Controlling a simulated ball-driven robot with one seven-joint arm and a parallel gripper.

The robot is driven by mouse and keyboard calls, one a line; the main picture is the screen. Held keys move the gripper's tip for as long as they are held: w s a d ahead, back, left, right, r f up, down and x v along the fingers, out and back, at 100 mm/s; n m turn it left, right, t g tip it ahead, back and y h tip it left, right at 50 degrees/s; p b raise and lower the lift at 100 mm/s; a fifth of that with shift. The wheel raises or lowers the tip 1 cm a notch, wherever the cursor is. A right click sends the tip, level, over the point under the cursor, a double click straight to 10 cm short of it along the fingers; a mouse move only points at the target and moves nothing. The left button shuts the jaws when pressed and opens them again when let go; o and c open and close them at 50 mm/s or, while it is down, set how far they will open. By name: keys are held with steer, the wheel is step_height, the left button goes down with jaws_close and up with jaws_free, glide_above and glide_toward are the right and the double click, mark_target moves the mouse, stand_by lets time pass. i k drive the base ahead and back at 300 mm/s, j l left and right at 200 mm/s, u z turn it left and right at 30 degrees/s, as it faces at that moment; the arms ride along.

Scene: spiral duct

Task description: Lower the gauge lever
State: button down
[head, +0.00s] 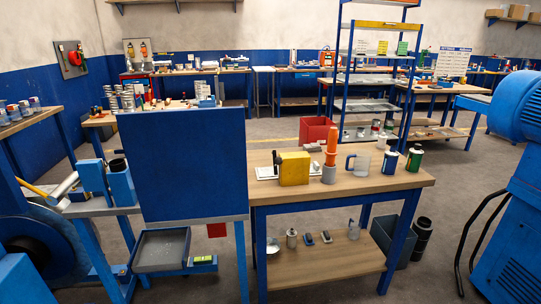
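I cannot make out a gauge lever for certain in the head view. On the wooden workbench (400,181) at the centre right, a yellow block (293,169) stands beside a white plate (266,173). An upright orange piece (331,147) rises from a grey cylinder (329,174) to its right. A large blue panel (183,165) stands at the left of the bench and hides what is behind it. A red round fitting (75,58) sits on a grey board on the back left wall. My gripper is not in view.
A clear mug (358,164) and several cans stand on the bench's right side. Blue machines (515,220) fill the right edge and the lower left. A tall blue shelf rack (378,106) stands behind the bench. Open floor (441,200) shows between bench and right machine.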

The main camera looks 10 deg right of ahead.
mark_target(278, 161)
steer(key=i+j, duration=0.1)
steer(key=i, duration=1.2)
